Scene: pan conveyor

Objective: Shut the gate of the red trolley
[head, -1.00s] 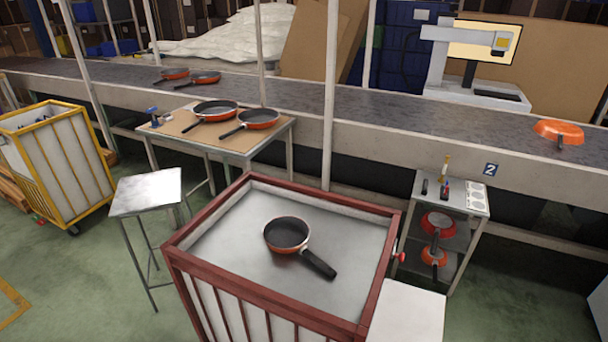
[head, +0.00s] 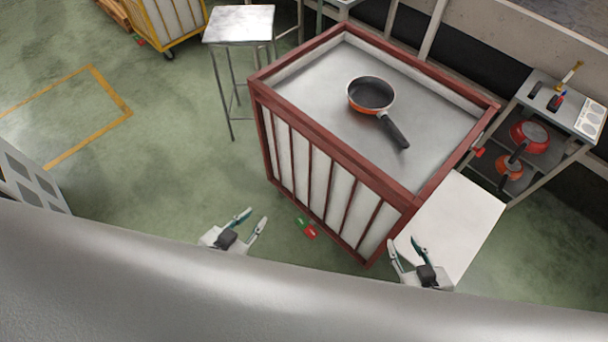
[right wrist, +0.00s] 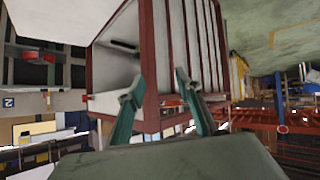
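The red trolley (head: 338,156) has a red frame, pale slatted sides and a grey top surface. A black-and-orange pan (head: 371,97) lies on that surface. A flat white panel (head: 455,225), which looks like the gate, juts out from the trolley's right side. My left gripper (head: 250,220) is open and empty, in front of the trolley and to its left. My right gripper (head: 403,243) is open and empty, near the trolley's front right corner, overlapping the panel's near edge in the picture. In the right wrist view the trolley (right wrist: 150,65) shows beyond the open fingers (right wrist: 158,78).
A small metal stool (head: 240,24) stands left of the trolley, a yellow trolley (head: 170,20) behind it. A shelf stand (head: 560,100) with red pans is close on the right. A small red-and-green item (head: 306,228) lies on the floor. Floor at left is free.

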